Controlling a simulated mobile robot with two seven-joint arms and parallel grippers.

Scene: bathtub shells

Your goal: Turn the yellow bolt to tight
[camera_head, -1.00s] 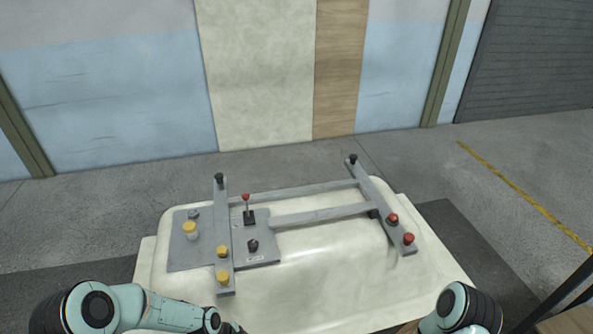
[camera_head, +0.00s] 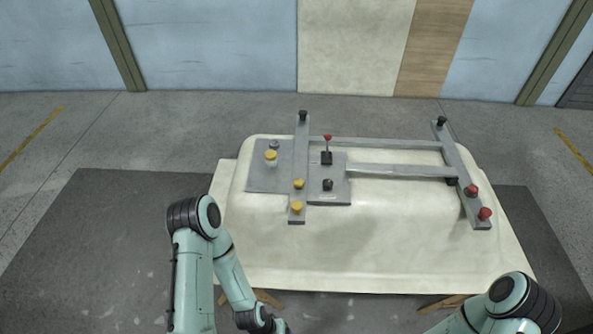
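Three yellow bolts or knobs show on the grey metal fixture on top of the bathtub shell (camera_head: 380,250). One larger yellow knob (camera_head: 271,155) sits on the left of the flat grey plate (camera_head: 262,180). Two more, an upper yellow knob (camera_head: 299,184) and a lower yellow knob (camera_head: 296,206), sit on the near end of the left bar. I cannot tell which is the task's bolt or how tight it is. My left arm reaches down in front of the shell, its gripper at or past the bottom edge. My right arm is at the lower right, its gripper out of view.
A red-tipped lever (camera_head: 327,148) and a black knob (camera_head: 327,184) stand on the plate. Two red knobs (camera_head: 484,213) are on the right bar. Black knobs top both bars' far ends. The shell rests on wooden legs (camera_head: 447,302). The floor to the left is clear.

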